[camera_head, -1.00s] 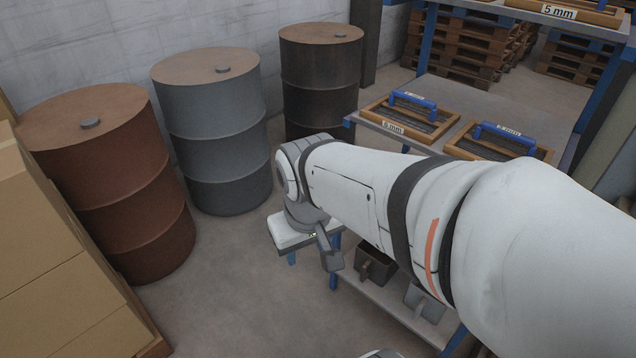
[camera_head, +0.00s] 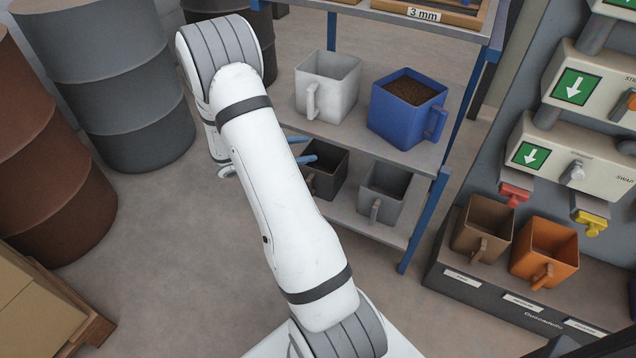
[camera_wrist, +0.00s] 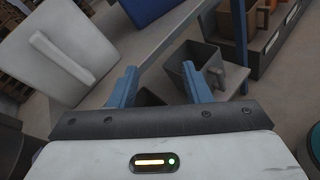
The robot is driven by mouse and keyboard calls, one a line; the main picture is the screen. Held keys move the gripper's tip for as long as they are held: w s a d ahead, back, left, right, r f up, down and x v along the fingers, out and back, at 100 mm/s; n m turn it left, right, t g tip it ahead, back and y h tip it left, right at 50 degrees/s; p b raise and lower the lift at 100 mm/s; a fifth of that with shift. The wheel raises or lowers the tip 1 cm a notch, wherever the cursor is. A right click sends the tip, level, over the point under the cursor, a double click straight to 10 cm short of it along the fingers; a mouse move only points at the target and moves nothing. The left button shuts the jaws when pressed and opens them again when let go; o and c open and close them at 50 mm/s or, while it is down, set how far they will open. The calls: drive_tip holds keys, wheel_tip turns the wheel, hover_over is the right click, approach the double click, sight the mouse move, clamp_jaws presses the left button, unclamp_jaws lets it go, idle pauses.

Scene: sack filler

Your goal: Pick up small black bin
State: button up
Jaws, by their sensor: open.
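The small black bin (camera_head: 328,182) stands on the lower shelf at its left end, with its handle towards the front left. My gripper (camera_head: 308,149) is open, its two blue fingers at the bin's upper left rim in the head view. I cannot tell whether they touch it. In the wrist view, the open fingers (camera_wrist: 159,66) reach forward with nothing held. A dark edge (camera_wrist: 149,97) shows low between them, perhaps the black bin, mostly hidden by the gripper body.
A grey bin (camera_head: 383,190) stands close right of the black bin. Above, the upper shelf (camera_head: 352,136) holds a white bin (camera_head: 333,92) and a blue bin (camera_head: 405,112) with dark contents. Brown (camera_head: 480,232) and orange (camera_head: 545,250) bins stand under the dispensers. Barrels stand left.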

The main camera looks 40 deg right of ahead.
drive_tip(key=w+d+f+n+t+h+b, duration=0.1)
drive_tip(key=w+f+n+t+b, duration=0.2)
drive_tip(key=f, duration=0.9)
drive_tip(key=w+d+f+n+t+b, duration=0.15)
drive_tip(key=f+n+t+b, duration=0.3)
drive_tip(key=f, duration=0.65)
drive_tip(key=w+f+n+t+h+b, duration=0.1)
drive_tip(key=w+f+n+t+b, duration=0.25)
drive_tip(key=f, duration=0.85)
drive_tip(key=shift+n+g, duration=0.3)
drive_tip(key=shift+g, duration=0.1)
drive_tip(key=x, duration=0.2)
drive_tip(key=b+x, duration=0.1)
drive_tip(key=x, duration=0.1)
drive_tip(key=s+b+x, duration=0.1)
drive_tip(key=x, duration=0.1)
drive_tip(key=shift+w+d+f, duration=0.2)
drive_tip(key=shift+d+f, duration=0.2)
drive_tip(key=shift+d, duration=0.1)
drive_tip(key=shift+w+d+r, duration=0.15)
drive_tip(key=shift+d, duration=0.15)
drive_tip(key=shift+c, duration=0.4)
clamp_jaws()
